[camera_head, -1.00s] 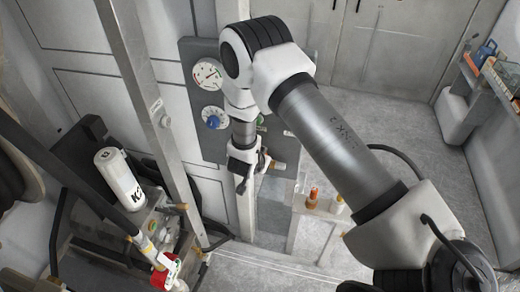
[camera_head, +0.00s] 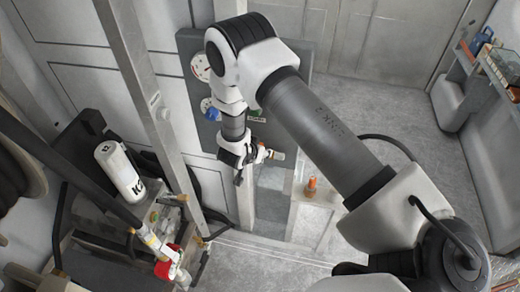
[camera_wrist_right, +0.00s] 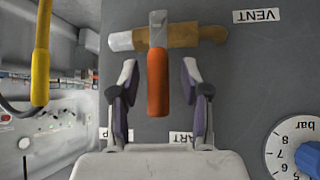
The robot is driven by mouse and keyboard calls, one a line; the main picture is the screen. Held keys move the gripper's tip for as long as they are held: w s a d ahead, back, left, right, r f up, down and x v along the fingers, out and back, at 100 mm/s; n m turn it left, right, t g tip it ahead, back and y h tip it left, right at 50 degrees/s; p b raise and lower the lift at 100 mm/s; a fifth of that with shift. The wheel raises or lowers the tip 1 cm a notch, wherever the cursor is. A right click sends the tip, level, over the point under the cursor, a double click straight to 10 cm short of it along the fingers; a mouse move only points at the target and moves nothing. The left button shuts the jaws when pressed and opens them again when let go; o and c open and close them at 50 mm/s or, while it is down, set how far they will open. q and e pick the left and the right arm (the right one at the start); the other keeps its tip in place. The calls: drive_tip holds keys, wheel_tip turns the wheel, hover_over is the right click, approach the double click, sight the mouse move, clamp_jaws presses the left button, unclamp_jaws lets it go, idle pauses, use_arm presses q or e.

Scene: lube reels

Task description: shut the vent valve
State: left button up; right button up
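The vent valve shows in the right wrist view as a brass body (camera_wrist_right: 195,36) on a grey panel, beside a VENT label (camera_wrist_right: 256,16). Its orange lever handle (camera_wrist_right: 157,82) points down the picture, toward the palm. My right gripper (camera_wrist_right: 159,70) is open, with one finger on each side of the handle and a visible gap on both sides. In the head view, my right gripper (camera_head: 243,163) is at the panel's lower part, and the brass body (camera_head: 275,155) shows just right of it. My left gripper is in neither current view.
A blue knob and white dial (camera_wrist_right: 296,148) sit at the wrist view's lower right. A yellow handle (camera_wrist_right: 40,55) is at its left. In the head view, a metal post (camera_head: 155,100) and a white cylinder (camera_head: 120,172) stand left; an orange bottle (camera_head: 311,187) stands right.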

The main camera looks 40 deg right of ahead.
drive_tip(key=v, duration=1.2)
